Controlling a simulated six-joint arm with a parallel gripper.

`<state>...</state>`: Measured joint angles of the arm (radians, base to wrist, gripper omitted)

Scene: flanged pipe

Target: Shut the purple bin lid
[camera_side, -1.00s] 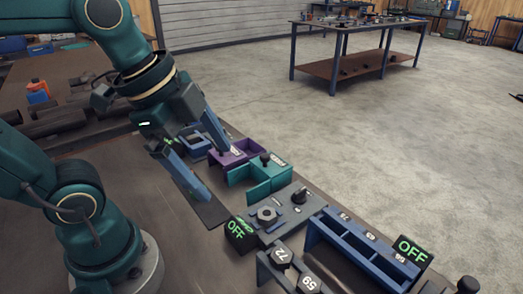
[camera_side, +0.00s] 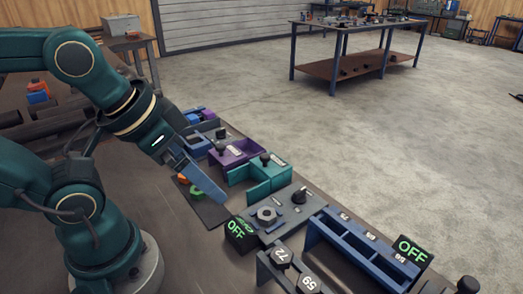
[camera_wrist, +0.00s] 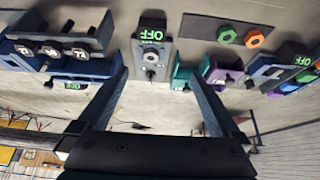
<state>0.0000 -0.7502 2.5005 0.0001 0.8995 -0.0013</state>
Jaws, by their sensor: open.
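The purple bin (camera_side: 229,158) stands in the row behind the dark mat, between the teal bin and the bins farther back. Purple walls or panels show around it, but I cannot tell how its lid stands. The bin also shows in the wrist view (camera_wrist: 207,70), right of the jaws. My gripper (camera_side: 224,200) is open and empty in the side view, above the mat's near end and apart from the purple bin. There one finger mostly hides the other. In the wrist view both fingers of my gripper (camera_wrist: 160,82) are spread wide with nothing between them.
The teal bin (camera_side: 244,176) stands right beside the purple one. A grey fixture (camera_side: 275,220) with a hex nut and black knob, and an OFF display (camera_side: 239,232), lie nearer. The mat (camera_side: 212,212) holds a green nut (camera_side: 197,194) and an orange nut (camera_side: 183,180).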

